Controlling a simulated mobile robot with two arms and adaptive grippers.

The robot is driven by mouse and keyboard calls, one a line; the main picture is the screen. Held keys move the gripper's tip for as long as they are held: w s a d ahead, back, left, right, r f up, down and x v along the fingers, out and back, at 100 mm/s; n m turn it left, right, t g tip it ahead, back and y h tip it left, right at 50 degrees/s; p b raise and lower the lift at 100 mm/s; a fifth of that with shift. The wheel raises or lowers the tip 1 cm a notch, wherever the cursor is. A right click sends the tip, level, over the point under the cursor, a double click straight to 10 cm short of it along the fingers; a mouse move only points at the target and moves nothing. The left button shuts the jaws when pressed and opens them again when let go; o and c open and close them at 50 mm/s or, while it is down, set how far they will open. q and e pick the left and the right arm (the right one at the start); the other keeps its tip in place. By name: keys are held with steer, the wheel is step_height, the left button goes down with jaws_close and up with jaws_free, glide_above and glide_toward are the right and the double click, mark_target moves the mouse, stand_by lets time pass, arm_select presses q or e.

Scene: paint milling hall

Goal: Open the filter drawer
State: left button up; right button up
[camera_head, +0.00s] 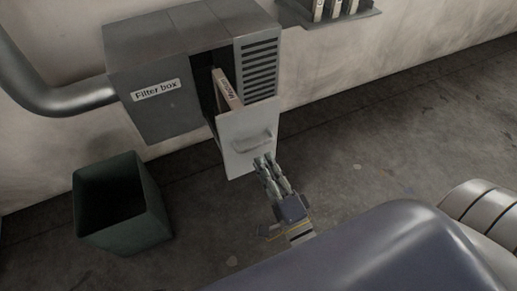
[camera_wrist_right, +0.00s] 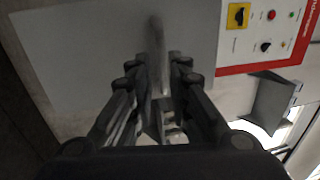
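The grey filter box (camera_head: 150,109) is on the wall, with a "Filter box" label on its side. Its filter drawer (camera_head: 241,152) stands pulled out of the dark opening, with a pale front panel that also fills much of the right wrist view (camera_wrist_right: 75,60). A filter (camera_head: 226,90) with a light frame shows behind the panel. The drawer handle (camera_head: 252,142) is a pale bar. My right gripper (camera_head: 264,161) is at the handle's lower right end. In the right wrist view, its fingers (camera_wrist_right: 160,85) close on both sides of the handle (camera_wrist_right: 155,42). My left gripper is out of view.
An open dark green bin (camera_head: 122,205) stands on the floor below the box at left. A thick grey duct (camera_head: 62,98) joins the box. A wall shelf (camera_head: 335,17) is at top right. The floor at right is clear. A control panel (camera_wrist_right: 268,30) shows in the right wrist view.

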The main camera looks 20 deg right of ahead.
steer(key=s, duration=0.3)
steer(key=s+f, duration=0.1)
steer(key=s, duration=0.1)
steer(key=shift+s+d, duration=0.1)
steer(key=shift+s, duration=0.1)
